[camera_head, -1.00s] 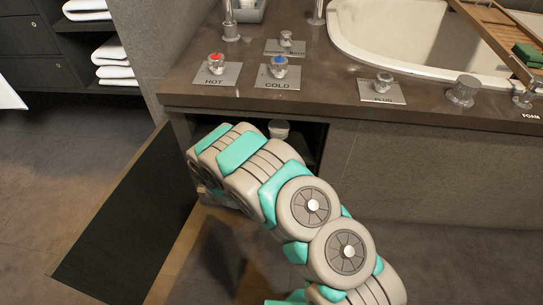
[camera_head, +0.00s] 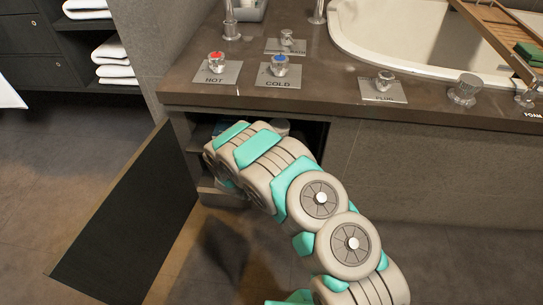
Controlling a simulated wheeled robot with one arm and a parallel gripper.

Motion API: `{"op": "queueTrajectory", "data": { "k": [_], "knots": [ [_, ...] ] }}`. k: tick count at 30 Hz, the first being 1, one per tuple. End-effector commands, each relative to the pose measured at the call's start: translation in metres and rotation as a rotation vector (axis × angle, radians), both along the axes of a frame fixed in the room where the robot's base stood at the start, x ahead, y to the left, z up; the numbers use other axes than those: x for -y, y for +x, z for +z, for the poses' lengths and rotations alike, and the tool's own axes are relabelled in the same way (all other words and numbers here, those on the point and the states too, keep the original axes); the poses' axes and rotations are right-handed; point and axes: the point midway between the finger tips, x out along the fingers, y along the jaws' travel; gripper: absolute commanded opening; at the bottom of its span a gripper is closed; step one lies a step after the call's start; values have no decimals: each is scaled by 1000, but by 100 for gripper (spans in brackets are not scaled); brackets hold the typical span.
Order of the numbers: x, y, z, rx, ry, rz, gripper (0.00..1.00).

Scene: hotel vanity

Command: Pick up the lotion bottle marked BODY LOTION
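My arm reaches into the open cabinet (camera_head: 312,150) under the tub deck. My gripper is hidden inside the cabinet behind the arm, so its opening and any hold cannot be seen. No bottle with a readable BODY LOTION label shows. Part of a pale item (camera_head: 281,125) shows inside the cabinet just above the arm, too covered to identify.
The open cabinet door (camera_head: 130,225) stands out to the left of the arm. The stone deck (camera_head: 330,95) overhangs the opening, with the HOT knob (camera_head: 217,62) and COLD knob (camera_head: 279,64) above. Floor is free in front of the right panel.

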Motion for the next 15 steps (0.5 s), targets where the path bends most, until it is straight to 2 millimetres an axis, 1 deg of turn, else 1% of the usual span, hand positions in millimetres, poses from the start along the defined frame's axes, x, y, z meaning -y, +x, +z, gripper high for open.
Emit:
{"op": "queueTrajectory", "data": {
  "k": [1, 2, 15],
  "knots": [
    [0, 0, 0, 0, 0, 0, 57],
    [0, 0, 0, 0, 0, 0, 54],
    [0, 0, 0, 0, 0, -1, 4]
  ]
}}
